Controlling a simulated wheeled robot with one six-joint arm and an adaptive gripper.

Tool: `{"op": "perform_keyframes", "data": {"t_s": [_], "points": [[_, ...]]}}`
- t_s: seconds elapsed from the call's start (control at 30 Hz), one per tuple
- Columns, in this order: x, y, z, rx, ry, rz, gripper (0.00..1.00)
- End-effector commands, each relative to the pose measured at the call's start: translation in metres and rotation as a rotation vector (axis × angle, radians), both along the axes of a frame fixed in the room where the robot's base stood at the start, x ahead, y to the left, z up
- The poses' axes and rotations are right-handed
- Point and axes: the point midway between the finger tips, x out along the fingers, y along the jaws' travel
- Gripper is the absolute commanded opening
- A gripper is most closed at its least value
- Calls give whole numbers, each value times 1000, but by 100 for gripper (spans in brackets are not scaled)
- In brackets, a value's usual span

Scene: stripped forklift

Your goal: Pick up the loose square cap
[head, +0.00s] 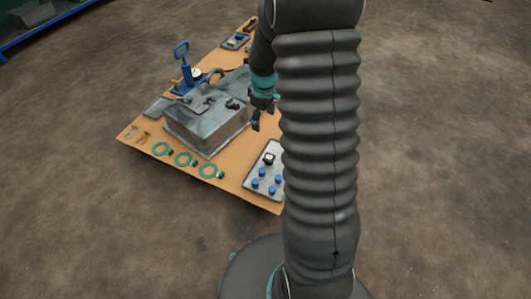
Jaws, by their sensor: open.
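A small dark, squarish piece with a pale top (269,158) sits at the upper part of a grey tray (252,174) at the table's front right. It may be the square cap, but it is too small to be sure. Several round blue pieces (263,172) stand below it on the same tray. My gripper (261,116) is open above the table, up and slightly left of the squarish piece, apart from it and with nothing seen in it. My arm hides the tray's right edge and part of the gripper.
A large grey metal box (205,125) stands mid-table, left of my gripper. A blue hand pump (186,72) is behind it. Several green rings (185,159) lie along the wooden table's (235,181) front edge. Another small tray (236,41) is at the back. Open floor surrounds the table.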

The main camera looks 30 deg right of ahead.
Motion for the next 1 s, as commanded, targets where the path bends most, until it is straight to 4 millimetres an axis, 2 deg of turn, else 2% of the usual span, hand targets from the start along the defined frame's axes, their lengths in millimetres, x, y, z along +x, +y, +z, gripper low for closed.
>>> {"op": "perform_keyframes", "data": {"t_s": [0.03,0.1,0.2,0.3,0.57,0.83,1.0], "points": [[4,-8,-25,3,23,18,75],[10,-17,-51,6,44,48,75],[14,-28,-83,11,70,86,75],[17,-35,-106,15,86,112,75],[18,-41,-138,20,100,138,75],[18,-41,-186,20,102,137,75],[19,-41,-206,20,99,137,75]]}}
